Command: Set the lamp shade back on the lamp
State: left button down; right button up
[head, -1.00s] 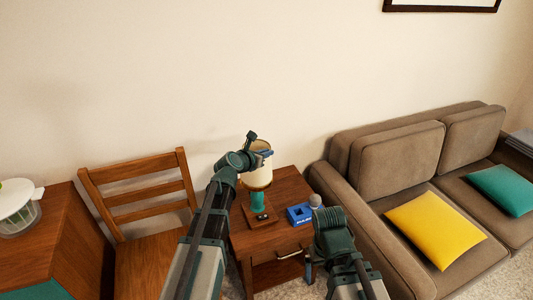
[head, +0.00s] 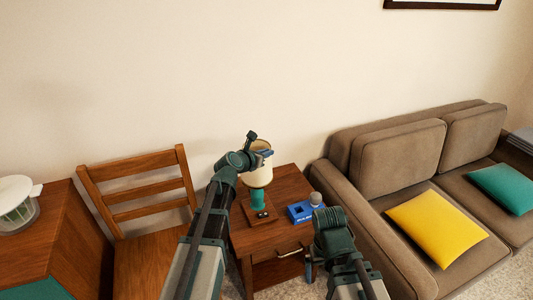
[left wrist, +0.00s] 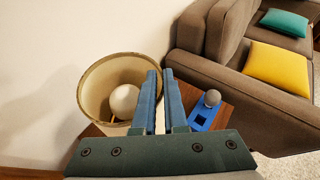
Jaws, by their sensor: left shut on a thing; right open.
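The cream lamp shade (head: 257,170) is upright above the teal lamp stem (head: 257,200), which stands on a brown base on the side table. My left gripper (head: 265,153) is shut on the shade's rim at its upper right. In the left wrist view the fingers (left wrist: 165,100) close on the near right side of the shade (left wrist: 91,88). A white bulb (left wrist: 123,100) shows inside the shade, so the shade is around it. I cannot tell whether the shade rests on the lamp. My right gripper (head: 309,270) is open and empty near the table's front, partly hidden by its arm.
A blue holder (head: 299,213) and a grey ball (head: 315,198) are on the side table (head: 285,185), right of the lamp. A wooden chair (head: 140,190) stands left, a brown sofa (head: 350,200) right. The wall is close behind.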

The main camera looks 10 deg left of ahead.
pick_arm(q)
jog(key=shift+f, duration=0.2)
jog(key=c, duration=0.9)
grip_release()
jog(key=p+v, duration=0.5)
jog(key=v, duration=0.8)
jog(key=shift+s, duration=0.35)
jog(key=shift+a+r, duration=0.15)
